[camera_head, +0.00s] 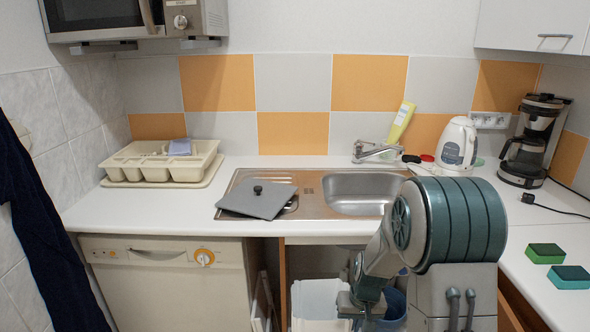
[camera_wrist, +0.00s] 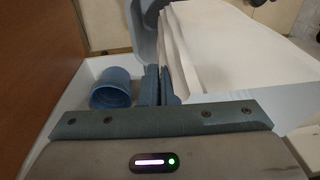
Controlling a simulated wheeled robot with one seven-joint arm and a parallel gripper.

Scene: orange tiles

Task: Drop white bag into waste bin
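The white bag (camera_head: 318,302) is upright in the open space under the sink, and its folded layers (camera_wrist: 215,50) fill the upper right of the wrist view. My gripper (camera_head: 365,305) is at the bag's right edge in the head view. In the wrist view its two fingers (camera_wrist: 160,85) are close together, and the bag's edge appears pinched at them; the exact contact is partly hidden. A blue round container (camera_head: 394,308), possibly the waste bin, is partly hidden behind my arm. A blue open container (camera_wrist: 113,88) stands left of the fingers in the wrist view.
The countertop edge and sink (camera_head: 365,190) are above the gripper. A dishwasher (camera_head: 165,285) is at the left and a wooden cabinet panel (camera_wrist: 40,60) is close by. A grey board (camera_head: 258,200), kettle (camera_head: 457,145), coffee maker (camera_head: 533,140) and sponges (camera_head: 570,277) are on the counter.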

